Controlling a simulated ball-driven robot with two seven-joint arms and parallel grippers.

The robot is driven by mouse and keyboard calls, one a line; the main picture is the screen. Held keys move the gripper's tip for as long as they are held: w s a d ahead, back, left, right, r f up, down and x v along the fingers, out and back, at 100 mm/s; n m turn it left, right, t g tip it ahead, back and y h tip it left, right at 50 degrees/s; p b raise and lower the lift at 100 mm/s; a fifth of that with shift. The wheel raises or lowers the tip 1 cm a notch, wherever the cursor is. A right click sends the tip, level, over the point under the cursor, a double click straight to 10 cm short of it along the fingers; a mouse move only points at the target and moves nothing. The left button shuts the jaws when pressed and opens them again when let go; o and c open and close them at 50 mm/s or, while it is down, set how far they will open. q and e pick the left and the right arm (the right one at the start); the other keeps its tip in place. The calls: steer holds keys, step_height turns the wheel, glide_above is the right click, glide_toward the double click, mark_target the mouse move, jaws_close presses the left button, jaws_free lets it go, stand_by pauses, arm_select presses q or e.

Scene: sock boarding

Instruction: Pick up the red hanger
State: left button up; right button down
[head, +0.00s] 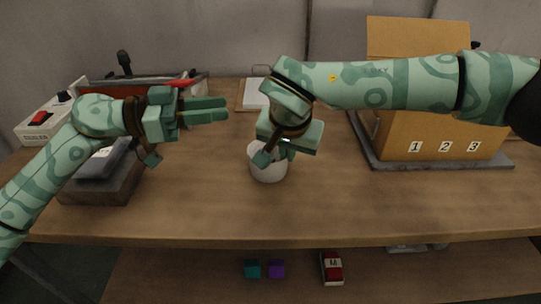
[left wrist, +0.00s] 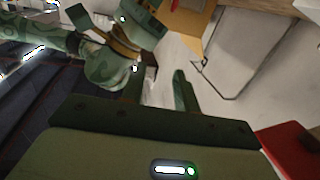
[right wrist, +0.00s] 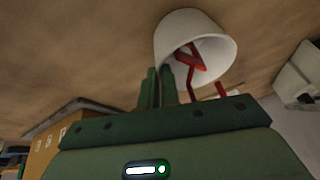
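The red hanger (right wrist: 190,58) shows in the right wrist view as thin bent red parts inside and at the mouth of a white cup (right wrist: 163,42). In the head view the cup (head: 268,170) stands on the table, its mouth partly hidden by my right gripper (head: 273,157). In the right wrist view my right gripper's fingers (right wrist: 158,88) are close together beside the cup's mouth, with a narrow gap. I cannot tell whether anything is between them. My left gripper (head: 225,109) is open and empty, above the table to the left; its fingers also show apart in the left wrist view (left wrist: 158,85).
A cardboard box (head: 430,120) marked 1, 2, 3 stands at the right on a grey board. A control box with a red switch (head: 40,118) and a dark device (head: 105,175) are at the left. Small blocks (head: 253,269) lie on the lower shelf. The table front is clear.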

arm_select(q)
steer(key=f, duration=0.8)
steer(key=shift+d, duration=0.4)
steer(key=x, duration=0.6)
steer(key=shift+w+d+r, duration=0.1)
steer(key=shift+w+r, duration=0.1)
steer(key=shift+w, duration=0.05)
steer(key=shift+c, duration=0.3)
jaws_close()
